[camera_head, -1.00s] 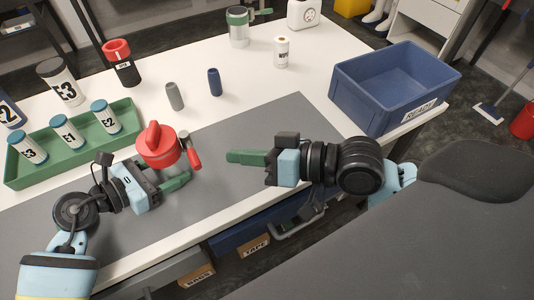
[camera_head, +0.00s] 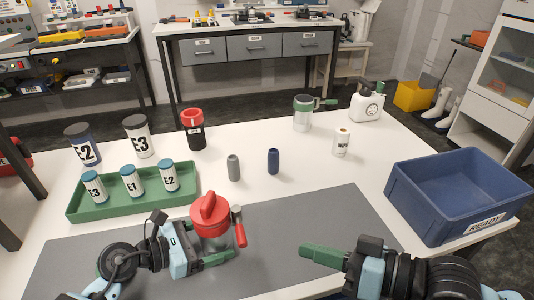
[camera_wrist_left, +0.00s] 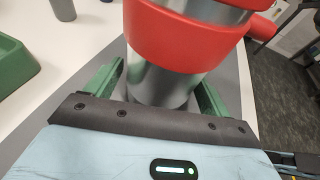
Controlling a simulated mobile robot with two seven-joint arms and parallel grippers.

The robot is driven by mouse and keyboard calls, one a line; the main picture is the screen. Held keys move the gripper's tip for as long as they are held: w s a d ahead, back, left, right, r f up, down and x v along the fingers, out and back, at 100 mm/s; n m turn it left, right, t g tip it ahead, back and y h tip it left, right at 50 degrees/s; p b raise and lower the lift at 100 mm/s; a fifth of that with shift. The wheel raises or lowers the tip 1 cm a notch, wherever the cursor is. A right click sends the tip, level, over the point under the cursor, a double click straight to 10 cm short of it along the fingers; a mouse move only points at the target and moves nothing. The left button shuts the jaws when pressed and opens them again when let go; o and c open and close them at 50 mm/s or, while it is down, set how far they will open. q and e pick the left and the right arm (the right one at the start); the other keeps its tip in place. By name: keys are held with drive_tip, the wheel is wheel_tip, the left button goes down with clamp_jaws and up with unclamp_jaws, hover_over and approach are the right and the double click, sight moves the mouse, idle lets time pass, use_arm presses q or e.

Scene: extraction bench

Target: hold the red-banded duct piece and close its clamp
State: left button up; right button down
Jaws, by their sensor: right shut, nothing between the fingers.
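The red-banded duct piece (camera_head: 211,215) stands upright on the grey mat, with a red band and a red raised part on top over a metal body. Its red clamp lever (camera_head: 240,235) hangs out at the right side; I cannot tell whether the clamp is closed. In the left wrist view the metal body (camera_wrist_left: 160,85) is between the green fingers of my left gripper (camera_head: 219,258), which lie against its sides below the red band (camera_wrist_left: 185,38). My right gripper (camera_head: 322,256) is shut and empty, right of the duct piece and apart from it.
A green tray (camera_head: 130,205) with several labelled cylinders is at the left. Grey and blue small cylinders (camera_head: 273,161) stand behind the mat (camera_head: 330,215). A blue crate (camera_head: 440,210) marked READY is at the right. Mat between the duct piece and right gripper is clear.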

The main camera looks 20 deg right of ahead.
use_arm(q)
drive_tip(key=shift+o, duration=0.5)
drive_tip(key=v, duration=1.2)
drive_tip(key=shift+s, duration=0.1)
